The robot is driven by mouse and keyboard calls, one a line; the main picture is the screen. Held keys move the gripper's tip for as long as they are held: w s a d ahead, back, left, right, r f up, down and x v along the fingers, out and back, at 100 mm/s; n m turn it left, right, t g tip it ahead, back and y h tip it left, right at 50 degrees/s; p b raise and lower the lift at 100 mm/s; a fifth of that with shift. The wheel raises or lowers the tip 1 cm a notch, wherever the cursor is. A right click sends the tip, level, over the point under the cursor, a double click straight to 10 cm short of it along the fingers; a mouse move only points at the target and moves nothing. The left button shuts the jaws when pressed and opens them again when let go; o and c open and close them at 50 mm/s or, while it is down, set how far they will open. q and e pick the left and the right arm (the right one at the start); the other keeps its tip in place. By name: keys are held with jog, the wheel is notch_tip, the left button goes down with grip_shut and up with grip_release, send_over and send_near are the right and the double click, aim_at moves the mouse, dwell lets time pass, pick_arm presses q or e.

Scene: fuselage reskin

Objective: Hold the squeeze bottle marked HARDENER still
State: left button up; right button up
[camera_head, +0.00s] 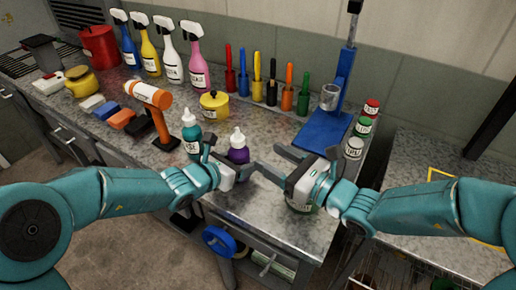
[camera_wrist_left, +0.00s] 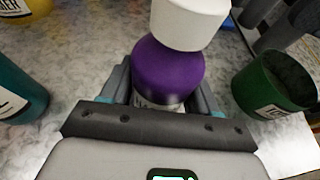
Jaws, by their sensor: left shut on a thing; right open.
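A purple squeeze bottle with a white cap (camera_head: 238,152) stands upright near the front edge of the metal bench. In the left wrist view the purple bottle (camera_wrist_left: 168,70) sits between the two fingers, its label mostly hidden and unreadable. My left gripper (camera_head: 232,163) is shut on this bottle. My right gripper (camera_head: 272,162) is open, just right of the bottle, with its fingers pointing towards it. It holds nothing that I can see. A teal squeeze bottle (camera_head: 191,134) with a white cap stands to the left, its label only partly readable.
A green container (camera_head: 300,206) stands below my right gripper, partly hidden; it also shows in the left wrist view (camera_wrist_left: 272,85). Behind are a yellow pot (camera_head: 214,106), an orange-headed tool (camera_head: 152,100), a blue stand (camera_head: 325,130) and several spray bottles. A blue wheel (camera_head: 219,240) is below the bench edge.

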jog(key=shift+s+d, duration=0.35)
jog(key=shift+s, duration=0.05)
pick_arm(q)
jog(key=o, duration=1.2)
jog(key=shift+o, duration=0.2)
